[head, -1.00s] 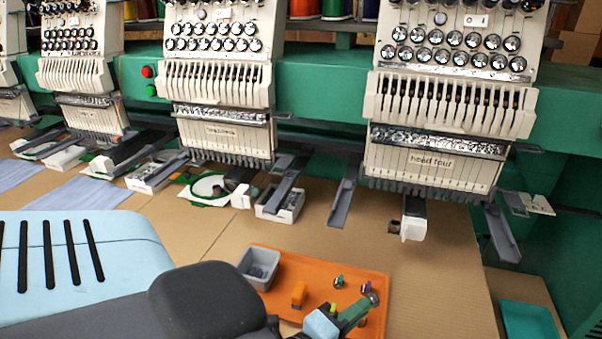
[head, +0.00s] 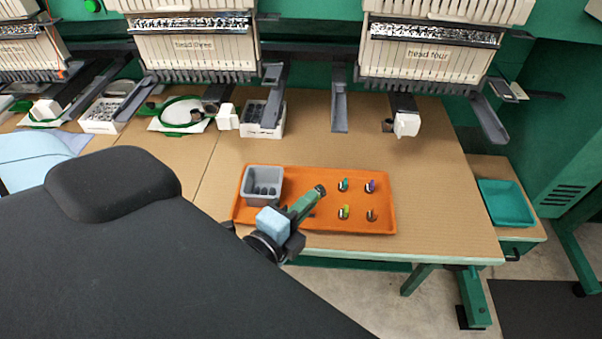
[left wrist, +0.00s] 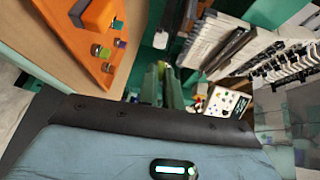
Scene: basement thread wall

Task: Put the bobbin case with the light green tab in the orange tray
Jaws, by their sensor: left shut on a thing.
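The orange tray (head: 290,228) lies flat on the table. Several small bobbin cases stand in its right half: one with a teal tab (head: 343,185), one with a purple tab (head: 369,186), one with a yellow-green tab (head: 344,211) and one with a brownish tab (head: 371,215). My left gripper (head: 318,193) reaches over the tray's middle, left of these cases. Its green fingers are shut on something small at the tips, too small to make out. In the left wrist view the fingers (left wrist: 163,72) point away from the tray (left wrist: 75,42). My right gripper is not in view.
A grey bin (head: 262,182) stands in the tray's left end. Embroidery heads (head: 425,62) and grey arms overhang the table's back. A teal tray (head: 506,203) stands at the right. Table right of the orange tray is clear.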

